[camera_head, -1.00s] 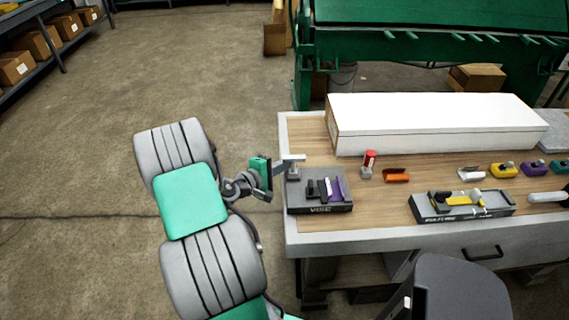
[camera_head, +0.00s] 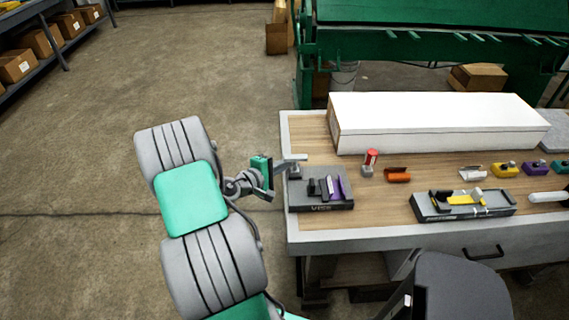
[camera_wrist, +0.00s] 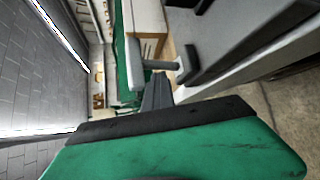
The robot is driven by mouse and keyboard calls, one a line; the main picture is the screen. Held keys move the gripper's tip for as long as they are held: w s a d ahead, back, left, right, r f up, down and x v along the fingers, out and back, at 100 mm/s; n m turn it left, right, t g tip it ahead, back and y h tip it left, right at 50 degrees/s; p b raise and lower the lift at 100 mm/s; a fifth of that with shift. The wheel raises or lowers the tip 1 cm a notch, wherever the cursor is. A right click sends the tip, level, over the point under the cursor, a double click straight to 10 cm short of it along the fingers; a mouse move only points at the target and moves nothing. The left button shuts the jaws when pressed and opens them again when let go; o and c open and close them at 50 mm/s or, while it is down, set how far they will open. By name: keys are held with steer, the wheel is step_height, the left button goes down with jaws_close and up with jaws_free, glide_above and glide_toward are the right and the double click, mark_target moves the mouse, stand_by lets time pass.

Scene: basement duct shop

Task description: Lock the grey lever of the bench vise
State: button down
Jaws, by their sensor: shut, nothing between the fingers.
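The bench vise (camera_head: 322,207), a dark grey block marked VISE, sits at the left front of the workbench. Purple and dark jaw pieces stand on top of it. Its grey lever (camera_head: 297,158) is a light bar on a short post at the vise's left end. In the wrist view the lever (camera_wrist: 135,65) is a T-shaped grey handle just beyond the fingers. My gripper (camera_head: 281,166) is shut and empty at the lever's left side. In the wrist view its fingertips (camera_wrist: 158,78) are close to the lever's stem; I cannot tell whether they touch.
The workbench (camera_head: 380,233) carries a long white box (camera_head: 435,125) at the back. A red-topped item (camera_head: 370,160), an orange piece (camera_head: 398,175) and a grey tray (camera_head: 465,211) lie right of the vise. Open floor (camera_head: 90,130) lies to the left.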

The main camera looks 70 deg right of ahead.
steer(key=shift+s+a+f, duration=0.5)
steer(key=shift+s+a, duration=0.15)
steer(key=shift+s, duration=0.05)
stand_by(1.0)
steer(key=w+d, duration=0.2)
steer(key=w, duration=0.2)
steer(key=w+a+f+b, duration=0.1)
steer(key=w+a, duration=0.3)
steer(key=a, duration=0.4)
steer(key=shift+b, duration=0.7)
